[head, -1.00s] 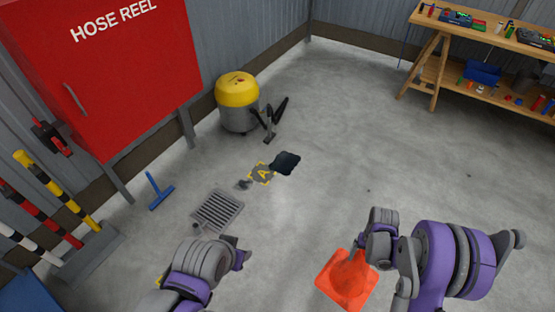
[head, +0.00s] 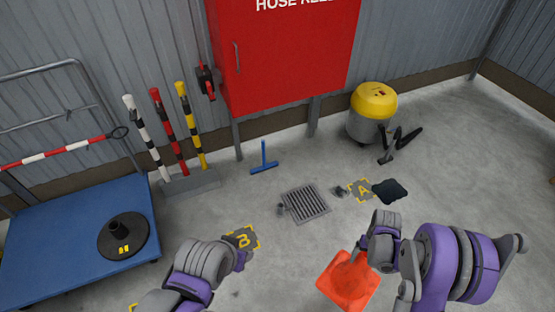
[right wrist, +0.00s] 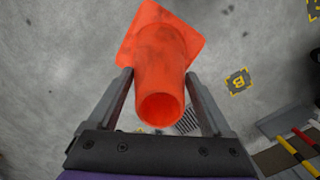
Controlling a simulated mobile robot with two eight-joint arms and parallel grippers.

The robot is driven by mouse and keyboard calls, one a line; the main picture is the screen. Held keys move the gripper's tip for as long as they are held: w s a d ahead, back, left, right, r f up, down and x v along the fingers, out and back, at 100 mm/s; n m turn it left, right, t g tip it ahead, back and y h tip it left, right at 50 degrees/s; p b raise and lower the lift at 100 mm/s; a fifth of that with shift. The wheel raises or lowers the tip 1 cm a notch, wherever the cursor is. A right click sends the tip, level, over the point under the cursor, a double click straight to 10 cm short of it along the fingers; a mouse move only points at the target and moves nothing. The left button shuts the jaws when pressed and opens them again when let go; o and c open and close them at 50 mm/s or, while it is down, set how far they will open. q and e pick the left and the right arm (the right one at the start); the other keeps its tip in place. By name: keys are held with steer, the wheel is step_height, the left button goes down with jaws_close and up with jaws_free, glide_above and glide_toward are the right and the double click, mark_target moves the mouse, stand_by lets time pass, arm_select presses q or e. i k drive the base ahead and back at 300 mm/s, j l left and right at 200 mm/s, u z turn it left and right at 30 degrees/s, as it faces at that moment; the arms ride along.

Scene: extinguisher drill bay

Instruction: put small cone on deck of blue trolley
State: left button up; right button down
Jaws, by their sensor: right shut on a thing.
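The small orange cone (head: 347,283) is held in my right gripper (head: 371,258), at the lower right of the head view. In the right wrist view the cone (right wrist: 160,60) sits between the two fingers (right wrist: 160,100), with its open top toward the camera and its square base beyond. The blue trolley (head: 70,215) stands at the left of the head view, well apart from the cone. Its deck carries a round black base (head: 123,236) with yellow marks. My left gripper (head: 243,258) is low in the middle, its fingers mostly hidden by the wrist.
A red hose reel cabinet (head: 285,50) stands at the back wall, with striped posts (head: 166,130) to its left. A yellow vacuum (head: 372,113), a floor grate (head: 305,203), a blue squeegee (head: 264,160) and a dark cloth (head: 390,191) are on the floor. A red-white bar (head: 60,150) lies above the trolley.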

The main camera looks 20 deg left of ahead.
mark_target(35, 265)
steer(key=j+u, duration=0.1)
steer(key=u, duration=0.25)
steer(key=j+u, duration=0.1)
steer(key=u, duration=0.65)
steer(key=i+j+u, duration=0.1)
steer(key=j+u, duration=0.2)
steer(key=u, duration=0.15)
steer(key=i+j+u, duration=0.15)
steer(key=u, duration=0.35)
steer(key=i+j+u, duration=0.25)
steer(key=u, duration=0.15)
steer(key=i+j+u, duration=0.25)
steer(key=u, duration=0.15)
steer(key=i+j+u, duration=0.1)
steer(key=i+u, duration=0.15)
steer(key=i, duration=0.25)
steer(key=i+u, duration=0.3)
steer(key=i, duration=0.25)
steer(key=i+l, duration=0.15)
steer(key=i, duration=1)
